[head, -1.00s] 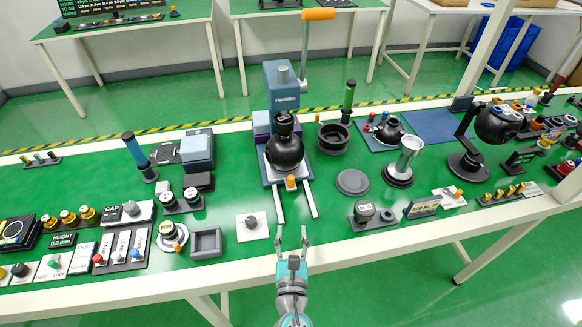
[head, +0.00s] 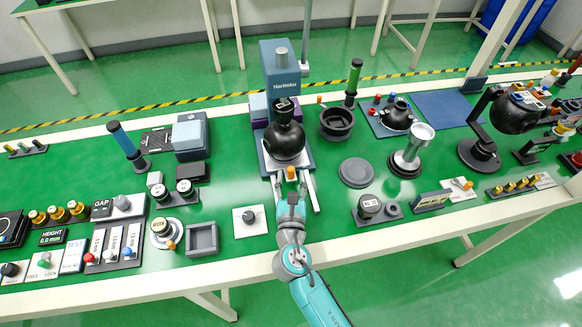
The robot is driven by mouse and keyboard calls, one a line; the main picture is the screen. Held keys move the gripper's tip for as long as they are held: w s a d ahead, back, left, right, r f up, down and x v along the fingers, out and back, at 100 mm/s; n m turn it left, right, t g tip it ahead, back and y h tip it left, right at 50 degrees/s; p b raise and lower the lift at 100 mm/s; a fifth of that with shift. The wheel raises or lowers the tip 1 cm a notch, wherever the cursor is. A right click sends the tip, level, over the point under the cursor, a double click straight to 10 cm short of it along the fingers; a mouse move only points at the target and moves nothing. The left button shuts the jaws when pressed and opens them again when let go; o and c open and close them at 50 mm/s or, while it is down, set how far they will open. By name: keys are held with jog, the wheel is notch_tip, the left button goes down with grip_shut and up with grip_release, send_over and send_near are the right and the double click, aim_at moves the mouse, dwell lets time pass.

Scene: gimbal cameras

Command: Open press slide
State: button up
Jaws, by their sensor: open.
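The press (head: 279,62) stands at the middle of the green table, a blue-grey column with a black ram above a round black piece (head: 284,141). That piece sits on the press's pale slide plate (head: 305,160). An orange knob (head: 291,173) is at the slide's front edge. Two pale rails (head: 315,194) run forward from the base. My gripper (head: 290,182) is open, its fingers pointing at the press just in front of the orange knob. Whether a finger touches the knob I cannot tell.
A small white plate with a dark knob (head: 250,219) lies left of my gripper, and a grey square tray (head: 202,240) beyond it. A flat grey disc (head: 356,172) lies right of the press. Green surface is free right of the rails.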

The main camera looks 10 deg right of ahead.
aim_at(291, 172)
jog(key=shift+w+d, duration=0.2)
jog(key=shift+w, duration=0.75)
jog(key=shift+w+d, duration=0.2)
jog(key=shift+w, duration=0.75)
jog(key=shift+c, duration=0.2)
grip_shut()
